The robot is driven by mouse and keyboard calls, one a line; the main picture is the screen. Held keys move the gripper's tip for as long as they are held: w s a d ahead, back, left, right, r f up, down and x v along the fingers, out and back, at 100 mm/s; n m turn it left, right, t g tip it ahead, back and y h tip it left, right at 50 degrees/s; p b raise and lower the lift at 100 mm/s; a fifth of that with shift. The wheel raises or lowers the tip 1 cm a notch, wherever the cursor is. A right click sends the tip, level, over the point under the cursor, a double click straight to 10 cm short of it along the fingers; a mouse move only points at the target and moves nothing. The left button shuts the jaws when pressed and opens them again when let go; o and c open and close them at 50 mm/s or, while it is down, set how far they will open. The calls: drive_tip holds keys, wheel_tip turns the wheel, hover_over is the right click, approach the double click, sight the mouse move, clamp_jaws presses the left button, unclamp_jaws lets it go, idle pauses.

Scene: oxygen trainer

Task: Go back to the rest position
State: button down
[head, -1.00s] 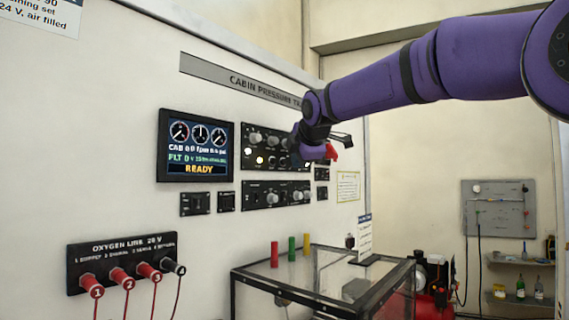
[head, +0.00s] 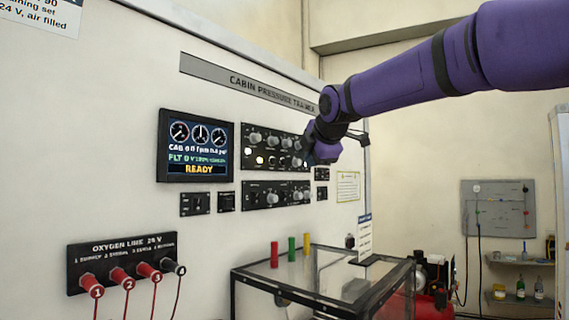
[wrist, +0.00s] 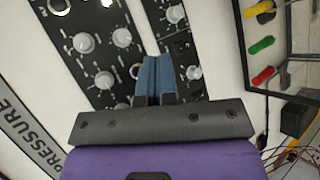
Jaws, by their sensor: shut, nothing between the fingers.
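My gripper (wrist: 155,80) is shut and empty in the wrist view, its blue fingers together in front of the knob panels. In the head view my purple arm reaches in from the upper right, and its wrist end hangs before the right part of the upper knob panel (head: 262,147). The fingertips are hard to make out there. The wrist view shows white knobs (wrist: 83,42) on a black panel to the left of the fingers, and more knobs and a switch to the right. I cannot tell whether the fingers touch the panel.
A display (head: 196,146) reading READY is left of the knob panel. Below, an oxygen line strip (head: 122,246) holds red plugs and a black plug. A glass-topped table (head: 315,270) bears red, green and yellow cylinders. The air right of the trainer is open.

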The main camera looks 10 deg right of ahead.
idle(0.3)
drive_tip(key=s+d+f+m+g, duration=0.1)
drive_tip(key=s+f+m+g, duration=0.1)
drive_tip(key=s+f+m, duration=0.4)
drive_tip(key=s+d+f+m+g, duration=0.2)
drive_tip(key=s+f+m, duration=0.5)
drive_tip(key=s+f, duration=0.5)
drive_tip(key=s+d+f+m+g, duration=0.2)
drive_tip(key=s+f+m, duration=0.4)
drive_tip(key=s, duration=1.2)
wheel_tip(320, 180, down, 3)
drive_tip(key=shift+d+r+m, duration=0.1)
drive_tip(key=shift+d+m, duration=0.15)
drive_tip(key=shift+m, duration=0.15)
